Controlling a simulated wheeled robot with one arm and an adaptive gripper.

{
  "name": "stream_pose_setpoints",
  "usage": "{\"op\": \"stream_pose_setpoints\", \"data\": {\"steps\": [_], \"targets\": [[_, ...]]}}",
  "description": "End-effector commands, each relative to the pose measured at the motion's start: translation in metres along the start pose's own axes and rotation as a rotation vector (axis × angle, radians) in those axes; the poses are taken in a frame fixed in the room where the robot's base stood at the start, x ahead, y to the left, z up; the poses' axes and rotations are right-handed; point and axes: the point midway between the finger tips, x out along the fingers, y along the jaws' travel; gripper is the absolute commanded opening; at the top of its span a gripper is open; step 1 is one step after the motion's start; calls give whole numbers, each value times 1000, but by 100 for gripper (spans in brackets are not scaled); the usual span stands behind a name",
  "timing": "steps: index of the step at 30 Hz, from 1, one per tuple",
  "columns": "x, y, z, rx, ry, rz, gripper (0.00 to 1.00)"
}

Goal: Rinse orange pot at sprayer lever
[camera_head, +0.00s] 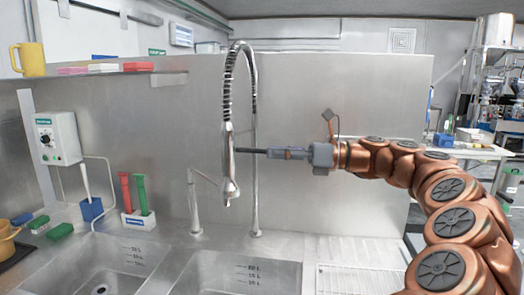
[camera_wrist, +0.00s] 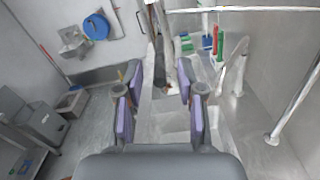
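A tan-orange pot (camera_head: 7,245), cut off by the left edge of the head view, stands on a dark surface left of the sinks. The metal sprayer (camera_head: 228,165) hangs from its coiled hose above the sinks. My gripper (camera_head: 248,151) points left in the head view, its tips overlapping the sprayer's right side. In the wrist view my gripper (camera_wrist: 158,88) is open, with its purple pads apart. The dark sprayer body (camera_wrist: 159,65) shows between the tips or just beyond them. I cannot make out the lever, and no contact shows.
Two sink basins (camera_head: 225,270) lie below the sprayer, with a faucet (camera_head: 194,205) beside it. A shelf (camera_head: 110,73) holds a yellow mug (camera_head: 30,60). A steel panel (camera_head: 330,100) stands behind.

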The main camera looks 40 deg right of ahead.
Motion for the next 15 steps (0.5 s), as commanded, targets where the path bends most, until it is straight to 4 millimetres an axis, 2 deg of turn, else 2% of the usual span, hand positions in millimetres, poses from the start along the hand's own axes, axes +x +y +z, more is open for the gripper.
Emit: {"op": "stream_pose_setpoints", "data": {"steps": [3,6,15], "targets": [[20,1,0,3,2,4,38],[31,1,0,2,1,3,38],[39,-1,-1,0,0,-3,38]]}}
